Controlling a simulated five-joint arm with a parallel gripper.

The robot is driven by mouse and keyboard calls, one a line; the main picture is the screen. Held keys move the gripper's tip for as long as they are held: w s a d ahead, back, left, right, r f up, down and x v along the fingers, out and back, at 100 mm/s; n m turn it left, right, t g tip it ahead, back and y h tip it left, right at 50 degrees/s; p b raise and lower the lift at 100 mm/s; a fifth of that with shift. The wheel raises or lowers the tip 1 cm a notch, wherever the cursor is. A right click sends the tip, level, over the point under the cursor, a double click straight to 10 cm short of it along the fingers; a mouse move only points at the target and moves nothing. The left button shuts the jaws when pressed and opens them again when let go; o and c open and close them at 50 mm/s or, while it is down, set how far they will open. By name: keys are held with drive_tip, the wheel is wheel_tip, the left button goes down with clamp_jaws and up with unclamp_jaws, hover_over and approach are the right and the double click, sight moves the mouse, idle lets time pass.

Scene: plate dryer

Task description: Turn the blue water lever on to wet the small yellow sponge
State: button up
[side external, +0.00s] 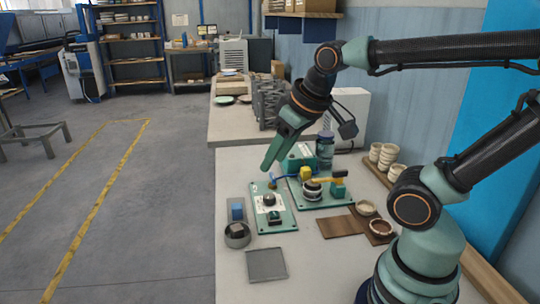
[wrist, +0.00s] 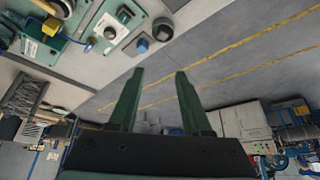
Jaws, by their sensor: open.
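The thin blue lever (side external: 284,177) is at the back of the fixture panels, left of the small yellow sponge (side external: 305,173). In the wrist view the blue lever (wrist: 78,40) curves out beside the yellow sponge (wrist: 51,27) at the upper left. My gripper (side external: 267,168) is open and empty, pointing down and slightly left of the lever in the side view. I cannot tell whether it touches anything there. In the wrist view my gripper (wrist: 158,75) has its two green fingers apart with only floor between them, and the lever lies well left of them.
A green panel with a black knob (side external: 269,199) stands in front. A yellow handle (side external: 328,180) and dark round part sit on the right panel. A blue block (side external: 237,209), dark bowl (side external: 238,240) and grey tray (side external: 267,265) lie front left. Stacked cups (side external: 388,155) stand right.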

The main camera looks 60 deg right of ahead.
drive_tip(key=w+d+r+m+g, duration=0.2)
drive_tip(key=w+d+m, duration=0.1)
drive_tip(key=w+d, duration=0.3)
drive_tip(key=m+g, duration=0.3)
drive_tip(key=m, duration=0.3)
hover_over(273, 175)
wheel_tip(273, 175, down, 12)
wheel_tip(273, 175, down, 12)
drive_tip(key=shift+r, duration=0.2)
drive_tip(key=shift+c, duration=0.3)
clamp_jaws()
